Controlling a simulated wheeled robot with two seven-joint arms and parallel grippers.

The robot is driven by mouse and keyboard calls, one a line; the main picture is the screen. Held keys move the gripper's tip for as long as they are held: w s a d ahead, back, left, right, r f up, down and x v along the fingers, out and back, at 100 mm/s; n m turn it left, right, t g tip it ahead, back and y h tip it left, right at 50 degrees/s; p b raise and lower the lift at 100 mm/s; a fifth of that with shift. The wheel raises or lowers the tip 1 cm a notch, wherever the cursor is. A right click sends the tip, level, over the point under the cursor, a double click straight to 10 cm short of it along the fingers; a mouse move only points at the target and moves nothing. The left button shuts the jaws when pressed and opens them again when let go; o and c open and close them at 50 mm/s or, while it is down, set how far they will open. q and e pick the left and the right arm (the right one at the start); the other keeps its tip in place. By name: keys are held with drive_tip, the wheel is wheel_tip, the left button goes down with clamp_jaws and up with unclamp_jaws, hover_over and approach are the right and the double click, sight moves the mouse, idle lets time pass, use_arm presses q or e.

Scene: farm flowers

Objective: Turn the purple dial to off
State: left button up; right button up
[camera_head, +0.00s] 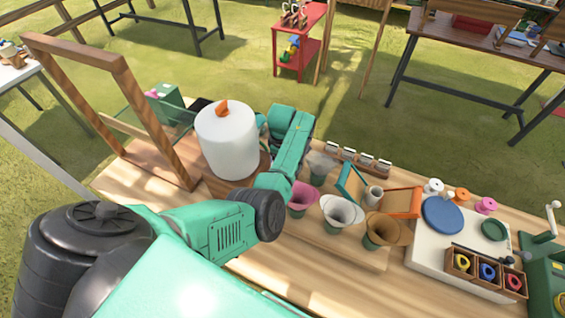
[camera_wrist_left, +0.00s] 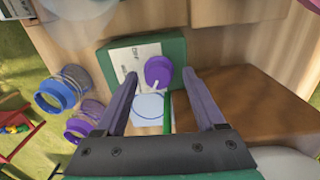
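The purple dial (camera_wrist_left: 158,70) shows in the left wrist view on a green box (camera_wrist_left: 172,48) with a pale label panel (camera_wrist_left: 120,62). Its white pointer aims toward the bottom of that view. The small lettering on the label is too blurred to read surely. My left gripper (camera_wrist_left: 159,76) is open, its two dark fingers on either side of the dial in the picture. I cannot tell if they touch it. In the head view my left arm reaches behind the white cylinder, and the gripper and dial are hidden there. My right gripper is not in view.
The white cylinder (camera_head: 228,142) and a wooden frame (camera_head: 128,110) stand close to the left arm. Colored flower pots (camera_head: 342,213) stand right of the elbow. In the wrist view, a blue-rimmed jar (camera_wrist_left: 56,95) and a purple-rimmed jar (camera_wrist_left: 84,124) lie left of the gripper.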

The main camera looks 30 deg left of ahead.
use_arm(q)
drive_tip(key=shift+w, duration=0.1)
clamp_jaws()
drive_tip(key=shift+a, duration=0.1)
drive_tip(key=shift+m+p, duration=0.75)
drive_tip(key=shift+m, duration=0.35)
drive_tip(key=m+p, duration=0.1)
drive_tip(key=m, duration=0.7)
drive_tip(key=shift+m, duration=0.4)
drive_tip(key=m, duration=0.6)
drive_tip(key=shift+w, duration=0.1)
